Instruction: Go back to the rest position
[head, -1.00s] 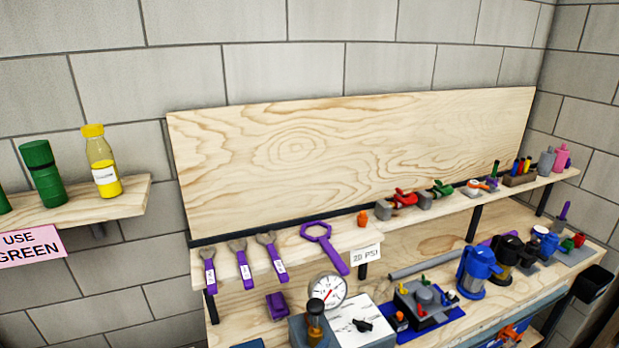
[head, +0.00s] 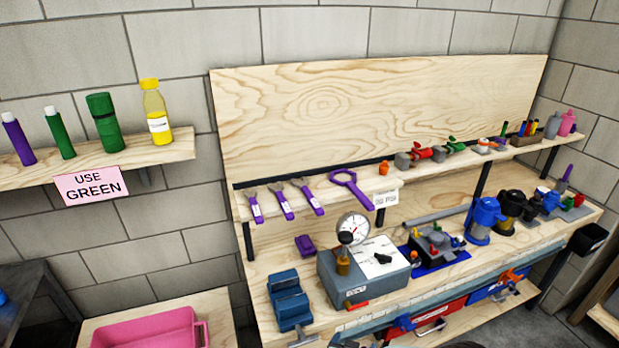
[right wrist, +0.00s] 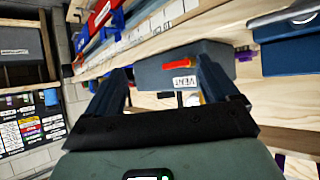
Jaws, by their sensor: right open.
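My right gripper (right wrist: 168,98) shows in the right wrist view with its two dark fingers spread apart and nothing between them. Beyond the fingers is the front of the grey gauge box (right wrist: 180,65), with a red lever and a "VENT" label. In the head view this grey box (head: 355,285) stands on the workbench (head: 262,262) with a round dial gauge (head: 353,228) above it. My left gripper does not show in either current view.
A blue vise-like block (head: 288,298) stands left of the box. Blue and black filter housings (head: 482,215) stand to the right. A pink tub (head: 150,330) is at the lower left. A wall shelf (head: 185,145) holds bottles above a "USE GREEN" sign.

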